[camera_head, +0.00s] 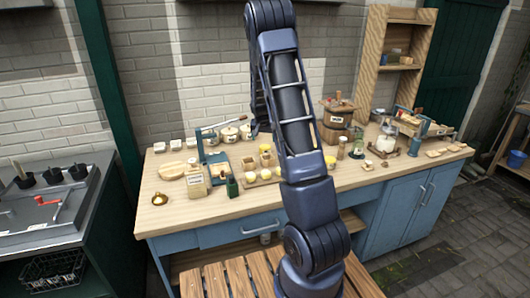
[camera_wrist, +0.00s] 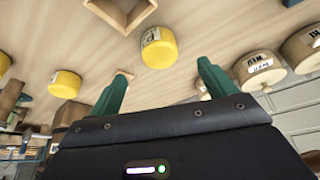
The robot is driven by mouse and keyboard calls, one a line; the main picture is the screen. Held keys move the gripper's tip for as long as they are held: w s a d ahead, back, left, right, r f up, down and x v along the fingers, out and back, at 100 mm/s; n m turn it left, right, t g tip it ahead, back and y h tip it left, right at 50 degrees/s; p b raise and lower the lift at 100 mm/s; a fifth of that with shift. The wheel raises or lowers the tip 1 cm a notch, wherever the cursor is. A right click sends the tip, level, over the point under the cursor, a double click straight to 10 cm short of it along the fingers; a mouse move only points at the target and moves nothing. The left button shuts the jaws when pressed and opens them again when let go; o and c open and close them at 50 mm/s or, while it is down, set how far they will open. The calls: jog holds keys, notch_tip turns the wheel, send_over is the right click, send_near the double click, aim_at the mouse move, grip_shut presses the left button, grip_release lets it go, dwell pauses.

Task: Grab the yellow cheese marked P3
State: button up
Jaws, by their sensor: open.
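In the wrist view a yellow round cheese (camera_wrist: 159,50) with a white label on its side lies beyond and between my fingertips; the mark is too small to read. A second labelled yellow cheese (camera_wrist: 66,83) is to the left, and a third yellow piece (camera_wrist: 4,63) is cut by the left edge. My gripper (camera_wrist: 162,72) is open, its two green fingers apart with nothing held. My gripper is not clearly visible there.
The wrist view looks inverted. Two labelled round containers (camera_wrist: 259,70) are close by the right finger. A wooden square frame (camera_wrist: 121,14) is at the top. In the head view the wooden counter (camera_head: 185,218) is crowded, with bare room along its front left. A wooden shelf (camera_head: 372,55) stands behind.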

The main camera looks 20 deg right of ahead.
aim_at(265, 147)
jog(key=x, duration=0.5)
jog(key=shift+w+d+x, duration=0.1)
jog(key=shift+x, duration=1.2)
jog(key=shift+w+d+x, duration=0.1)
jog(key=shift+d+x, duration=0.05)
jog(key=shift+x, duration=1.15)
jog(key=shift+r, duration=0.15)
jog(key=c, duration=1.2)
jog(key=shift+o, duration=0.2)
jog(key=shift+r, duration=0.1)
